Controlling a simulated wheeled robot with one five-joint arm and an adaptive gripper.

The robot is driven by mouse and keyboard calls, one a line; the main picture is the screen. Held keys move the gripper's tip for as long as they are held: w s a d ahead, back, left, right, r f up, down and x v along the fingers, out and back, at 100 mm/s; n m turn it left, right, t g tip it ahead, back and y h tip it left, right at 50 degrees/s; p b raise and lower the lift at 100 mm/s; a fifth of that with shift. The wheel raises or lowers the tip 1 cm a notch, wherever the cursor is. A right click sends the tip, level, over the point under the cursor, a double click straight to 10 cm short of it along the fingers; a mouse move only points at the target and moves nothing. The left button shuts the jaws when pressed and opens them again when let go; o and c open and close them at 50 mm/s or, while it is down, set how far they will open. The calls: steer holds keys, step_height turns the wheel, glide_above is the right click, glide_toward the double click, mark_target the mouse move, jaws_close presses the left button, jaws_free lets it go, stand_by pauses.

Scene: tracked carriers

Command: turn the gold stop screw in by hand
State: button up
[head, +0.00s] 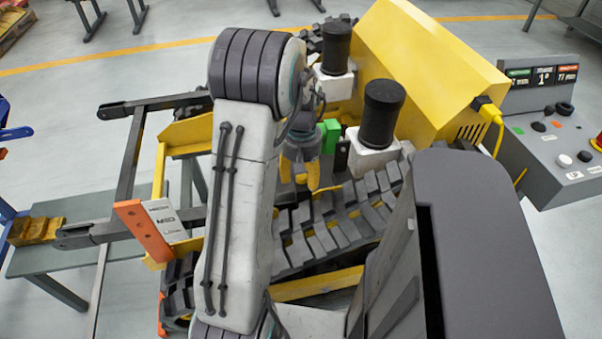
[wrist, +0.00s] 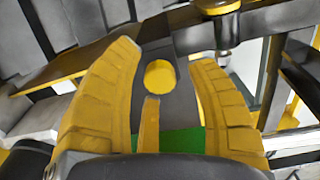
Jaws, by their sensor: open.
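The gold stop screw shows as a round gold head (wrist: 160,75) on a dark grey block (wrist: 178,62) in the wrist view. My gripper (wrist: 168,85) is open, with one yellow finger on each side of the screw head. Gaps show between the head and both fingers, so they appear apart from it. I cannot tell the depth between fingertips and screw. In the head view my gripper (head: 299,181) points down over the tracked carrier, beside a green block (head: 330,135). The screw cannot be made out there.
Black rubber track (head: 335,225) lies below my gripper. Two black cylinders (head: 381,112) on white bases and a yellow housing (head: 430,65) stand close on the right. A control panel (head: 555,140) is at far right. Green (wrist: 180,140) shows between the fingers in the wrist view.

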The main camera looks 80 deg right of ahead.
steer(key=n, duration=0.9)
steer(key=shift+n, duration=0.3)
steer(key=n, duration=0.8)
steer(key=shift+n, duration=0.3)
steer(key=c, duration=1)
